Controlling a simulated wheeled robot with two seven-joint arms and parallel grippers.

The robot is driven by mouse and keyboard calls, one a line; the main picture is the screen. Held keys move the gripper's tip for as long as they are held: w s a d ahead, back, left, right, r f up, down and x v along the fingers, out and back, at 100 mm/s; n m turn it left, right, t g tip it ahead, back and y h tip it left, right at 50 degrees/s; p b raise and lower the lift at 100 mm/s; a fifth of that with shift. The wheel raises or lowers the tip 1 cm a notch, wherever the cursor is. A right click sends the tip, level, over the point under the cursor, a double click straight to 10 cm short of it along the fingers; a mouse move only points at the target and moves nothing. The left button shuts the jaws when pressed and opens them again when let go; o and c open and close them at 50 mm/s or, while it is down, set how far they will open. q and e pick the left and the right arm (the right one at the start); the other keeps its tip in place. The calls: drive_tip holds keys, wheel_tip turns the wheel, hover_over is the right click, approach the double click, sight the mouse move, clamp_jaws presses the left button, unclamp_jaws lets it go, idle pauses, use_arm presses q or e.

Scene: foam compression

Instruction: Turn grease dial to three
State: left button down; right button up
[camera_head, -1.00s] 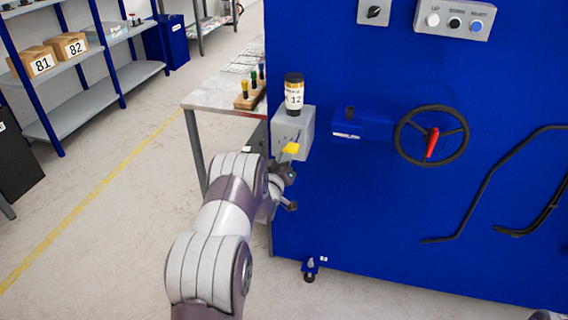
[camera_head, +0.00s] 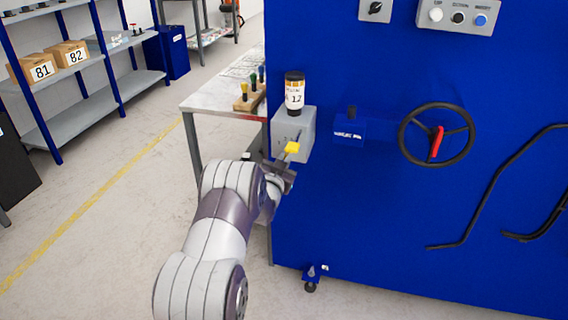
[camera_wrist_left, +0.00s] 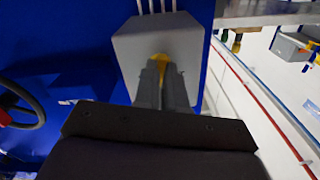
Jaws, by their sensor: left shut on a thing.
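The yellow grease dial (camera_head: 291,148) is on the front of a grey box (camera_head: 307,124) fixed to the blue machine. The gripper (camera_head: 286,165) also shows in the head view, just below the dial. The dial's scale marks are too small to read. My right gripper is out of view.
A black handwheel with a red handle (camera_head: 437,140) and a small blue block (camera_head: 350,127) are to the right on the blue panel (camera_head: 370,220). A table (camera_head: 222,98) with a wooden holder of coloured-top items is behind left. Open floor lies left.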

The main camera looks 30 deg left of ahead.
use_arm(q)
drive_tip(key=shift+m, duration=0.4)
drive_tip(key=c, duration=1.2)
unclamp_jaws()
drive_tip(key=v, duration=1.2)
drive_tip(key=shift+s+p, duration=0.35)
drive_tip(key=shift+p, duration=0.05)
